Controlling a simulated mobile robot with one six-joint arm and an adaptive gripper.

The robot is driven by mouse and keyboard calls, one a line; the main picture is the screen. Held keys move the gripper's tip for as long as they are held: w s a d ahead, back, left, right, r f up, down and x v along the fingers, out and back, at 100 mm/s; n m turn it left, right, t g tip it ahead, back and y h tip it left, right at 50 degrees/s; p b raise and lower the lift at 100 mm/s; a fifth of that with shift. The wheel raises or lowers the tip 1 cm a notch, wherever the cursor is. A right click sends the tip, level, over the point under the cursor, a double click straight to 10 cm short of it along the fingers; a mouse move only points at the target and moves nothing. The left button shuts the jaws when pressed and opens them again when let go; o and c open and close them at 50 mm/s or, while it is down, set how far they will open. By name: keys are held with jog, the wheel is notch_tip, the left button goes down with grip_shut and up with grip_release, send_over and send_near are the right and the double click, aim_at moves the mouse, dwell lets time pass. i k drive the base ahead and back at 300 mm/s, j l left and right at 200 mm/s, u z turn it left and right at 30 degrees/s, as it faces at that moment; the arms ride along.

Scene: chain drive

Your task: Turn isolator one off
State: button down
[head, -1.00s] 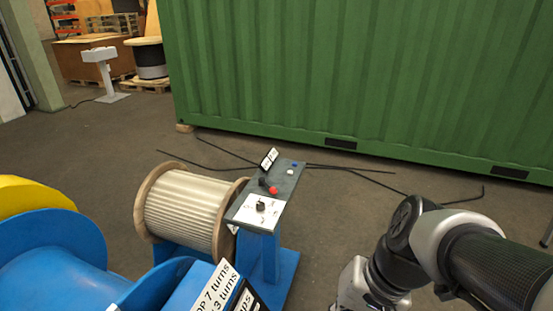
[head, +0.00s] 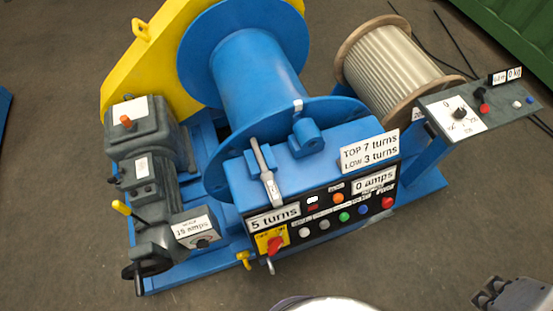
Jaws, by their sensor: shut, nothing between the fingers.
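A red rotary handle on a yellow plate (head: 274,244), which looks like an isolator, sits at the lower left of the black control panel on the blue winch. Its label is too small to read, so I cannot tell whether it is isolator one or which way it is set. My gripper (head: 489,293) is at the bottom right edge, partly cut off, shut and empty. It is well to the right of the handle, apart from the winch.
The panel (head: 325,222) carries several coloured buttons and "5 turns" and "0 amps" signs. A grey motor (head: 140,135) and a black handwheel (head: 150,272) stand left. A rope reel (head: 392,68) and small control desk (head: 468,118) stand right. Bare floor lies in front.

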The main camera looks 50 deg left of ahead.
aim_at(275, 244)
jog(key=k+u, duration=0.2)
jog(key=u, duration=0.3)
jog(key=k+u, duration=0.2)
jog(key=u, duration=1.15)
jog(key=k+j+z, duration=0.2)
jog(key=j+z, duration=0.15)
jog(key=k+j+z, duration=0.2)
jog(key=j+z, duration=0.15)
jog(key=j, duration=0.1)
